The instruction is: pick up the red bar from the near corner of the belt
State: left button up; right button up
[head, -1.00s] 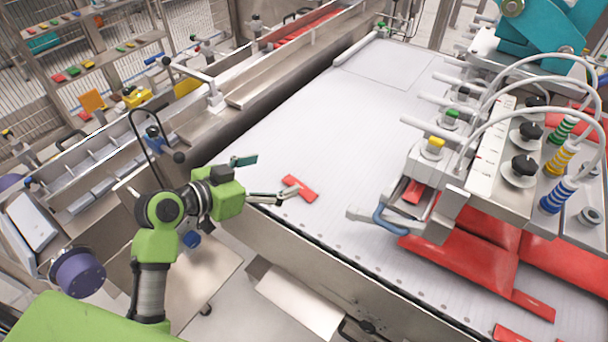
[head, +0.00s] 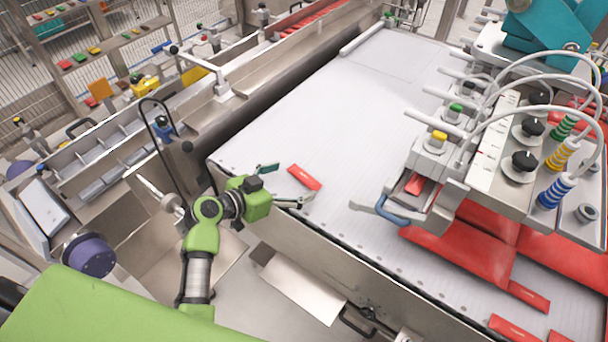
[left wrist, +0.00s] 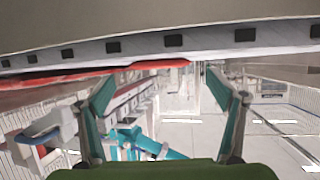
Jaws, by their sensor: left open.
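The red bar (head: 304,178) lies flat on the white belt (head: 330,130), close to its near left corner. My left gripper (head: 291,184) reaches over the belt edge from the left. It is open, with a teal finger left of the bar and the other finger on the near side of it. In the picture the bar shows just beyond the fingers, and I see no grip on it. In the left wrist view the two teal fingers (left wrist: 160,105) stand wide apart. A red strip (left wrist: 100,69) runs behind them; I cannot tell whether it is the bar.
The metal side of the belt (head: 300,240) lies below my gripper. The belt beyond the bar is clear.

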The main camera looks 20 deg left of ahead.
aim_at(303, 176)
pick_arm(q)
jog(key=shift+x, duration=1.55)
pick_arm(e)
jog(key=shift+s+d+r, duration=0.15)
jog(key=shift+s+r, duration=0.05)
jog(key=shift+r, duration=0.15)
pick_arm(q)
jog(key=c, duration=1.1)
pick_arm(e)
jog(key=shift+s, duration=0.15)
pick_arm(q)
jog(key=shift+r, duration=0.1)
